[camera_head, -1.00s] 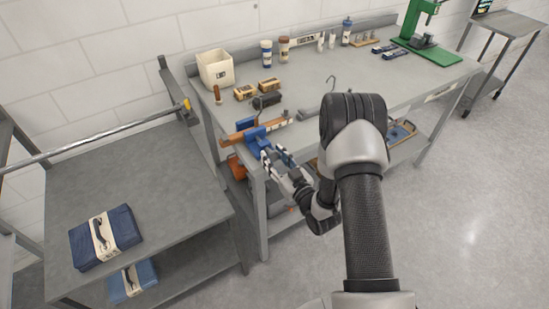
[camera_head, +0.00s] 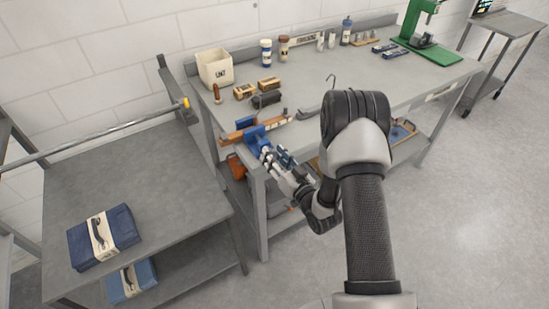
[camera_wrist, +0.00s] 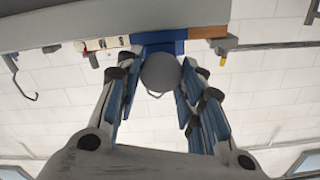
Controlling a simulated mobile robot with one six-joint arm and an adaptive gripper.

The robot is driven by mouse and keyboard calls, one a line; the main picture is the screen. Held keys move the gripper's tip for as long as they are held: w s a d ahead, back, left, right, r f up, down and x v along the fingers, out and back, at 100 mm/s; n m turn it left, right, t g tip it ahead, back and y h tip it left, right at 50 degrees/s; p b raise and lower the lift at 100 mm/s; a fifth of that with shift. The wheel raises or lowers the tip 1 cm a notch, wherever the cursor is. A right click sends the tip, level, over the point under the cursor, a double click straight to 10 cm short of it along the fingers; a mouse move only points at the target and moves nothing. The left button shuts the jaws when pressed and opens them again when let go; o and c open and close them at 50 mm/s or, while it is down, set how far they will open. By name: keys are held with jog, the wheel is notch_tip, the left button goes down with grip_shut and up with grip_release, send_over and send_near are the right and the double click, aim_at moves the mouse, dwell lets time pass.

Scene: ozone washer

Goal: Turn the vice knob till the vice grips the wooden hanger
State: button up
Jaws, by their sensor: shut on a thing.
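The blue vice (camera_head: 256,139) is fixed at the near left corner of the workbench. It also shows in the wrist view (camera_wrist: 160,38). A brown wooden bar, which looks like the wooden hanger (camera_head: 233,138), lies across the vice and sticks out on its left; its brown end shows in the wrist view (camera_wrist: 208,32). I cannot tell whether the jaws touch it. The round grey vice knob (camera_wrist: 160,72) faces my wrist camera. My gripper (camera_wrist: 158,88) is shut on the knob, one blue-padded finger on each side; in the head view my gripper (camera_head: 268,156) is at the vice's front.
The workbench (camera_head: 300,95) carries a white bin (camera_head: 215,69), wooden blocks (camera_head: 245,91), bottles (camera_head: 266,52) and a green press (camera_head: 425,35) at the back right. A thin hook (camera_head: 331,80) stands up mid-bench. A lower grey table (camera_head: 150,170) is on the left.

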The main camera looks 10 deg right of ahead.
jog(key=shift+m, duration=1.1)
jog(key=o, duration=1)
jog(key=shift+d, duration=0.1)
jog(key=v, duration=1.2)
jog(key=shift+o, duration=0.2)
